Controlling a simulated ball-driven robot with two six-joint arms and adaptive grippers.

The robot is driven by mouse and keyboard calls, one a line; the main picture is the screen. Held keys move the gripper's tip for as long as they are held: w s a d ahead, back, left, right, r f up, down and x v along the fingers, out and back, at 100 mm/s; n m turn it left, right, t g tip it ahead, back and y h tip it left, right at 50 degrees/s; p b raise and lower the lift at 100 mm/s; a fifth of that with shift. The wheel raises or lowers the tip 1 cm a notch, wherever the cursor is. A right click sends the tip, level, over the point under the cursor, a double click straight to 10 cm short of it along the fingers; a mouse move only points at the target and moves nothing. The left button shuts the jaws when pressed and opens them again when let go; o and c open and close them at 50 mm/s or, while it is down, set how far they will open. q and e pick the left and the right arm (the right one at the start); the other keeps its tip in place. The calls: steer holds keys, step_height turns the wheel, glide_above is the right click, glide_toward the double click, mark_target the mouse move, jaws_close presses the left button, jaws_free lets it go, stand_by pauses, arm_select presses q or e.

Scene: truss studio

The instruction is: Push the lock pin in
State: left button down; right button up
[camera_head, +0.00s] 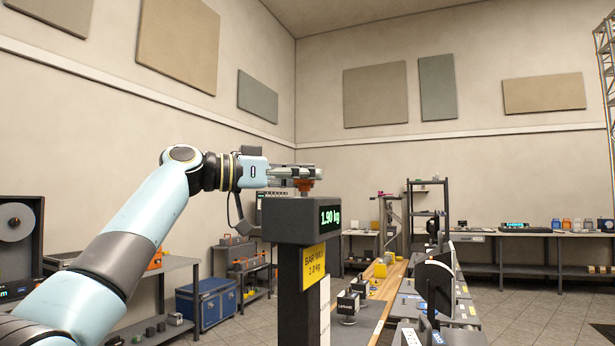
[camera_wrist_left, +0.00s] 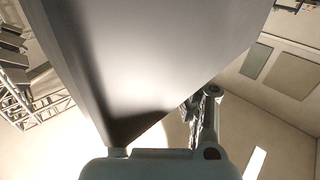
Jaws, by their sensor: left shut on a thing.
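My left gripper (camera_head: 312,172) reaches in from the left, level, just above a dark grey scale box (camera_head: 290,222) whose green display reads 1.90 kg. I cannot tell whether this piece is attached to the box. In the left wrist view a large, smooth grey surface (camera_wrist_left: 140,60) fills the upper middle, close to the camera, and hides what is held. I cannot make out a lock pin in either view. My right gripper is not in view.
A yellow sign (camera_head: 314,266) reading 2.0 kg hangs on the dark post under the box. Right of it, a long bench (camera_head: 395,270) holds small weights and devices. A blue chest (camera_head: 206,303) stands on the floor at left. Shelves line the back wall.

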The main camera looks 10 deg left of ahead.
arm_select(q)
steer(key=shift+f, duration=0.65)
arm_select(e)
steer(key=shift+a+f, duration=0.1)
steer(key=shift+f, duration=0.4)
arm_select(q)
steer(key=c, duration=1.3)
jaws_free()
steer(key=o, duration=0.4)
steer(key=shift+s+a+r, duration=0.15)
steer(key=shift+a, duration=0.15)
steer(key=shift+d, duration=0.1)
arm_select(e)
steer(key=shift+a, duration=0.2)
arm_select(q)
steer(key=v, duration=1.2)
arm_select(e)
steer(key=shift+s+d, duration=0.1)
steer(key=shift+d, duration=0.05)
